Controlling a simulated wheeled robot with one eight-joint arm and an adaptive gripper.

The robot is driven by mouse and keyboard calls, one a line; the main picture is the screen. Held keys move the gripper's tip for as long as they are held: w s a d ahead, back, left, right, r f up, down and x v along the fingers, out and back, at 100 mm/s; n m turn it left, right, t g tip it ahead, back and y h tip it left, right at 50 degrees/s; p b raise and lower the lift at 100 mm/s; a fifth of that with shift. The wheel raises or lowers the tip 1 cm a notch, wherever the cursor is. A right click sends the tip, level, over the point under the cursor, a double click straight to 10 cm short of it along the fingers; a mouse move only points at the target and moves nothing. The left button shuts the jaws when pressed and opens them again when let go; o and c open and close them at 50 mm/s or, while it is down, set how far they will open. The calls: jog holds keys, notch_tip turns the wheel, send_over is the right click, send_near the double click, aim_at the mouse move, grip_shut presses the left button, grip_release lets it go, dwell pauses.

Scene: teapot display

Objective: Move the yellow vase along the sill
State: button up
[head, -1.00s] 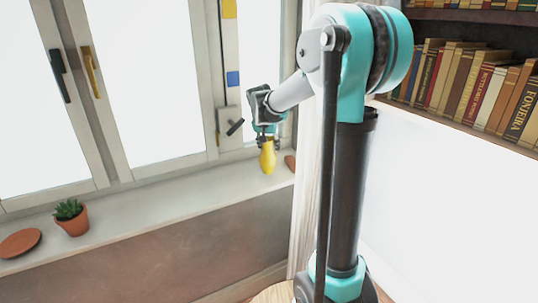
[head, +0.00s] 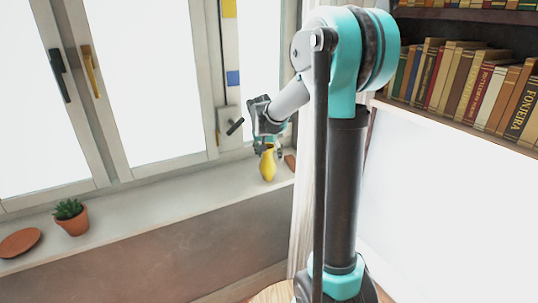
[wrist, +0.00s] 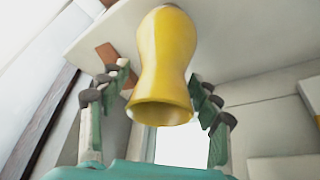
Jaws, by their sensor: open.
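The yellow vase (head: 268,165) stands upright at the right end of the window sill (head: 160,207), near the corner. My gripper (head: 268,150) is at its upper part, coming from above and behind. In the wrist view the vase (wrist: 167,55) shows with its open mouth toward the camera and its far end against the pale sill. The gripper's fingers (wrist: 160,75) are open on either side of the vase, with visible gaps to it. The vase's base is partly hidden by its own body in the wrist view.
A small potted plant (head: 71,217) and a terracotta saucer (head: 19,243) are on the sill's left part. A brown piece (head: 290,162) lies just right of the vase. The sill between plant and vase is clear.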

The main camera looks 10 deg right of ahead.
aim_at(265, 170)
jog(key=shift+r, duration=0.15)
jog(key=v, duration=1.2)
dwell(1.1)
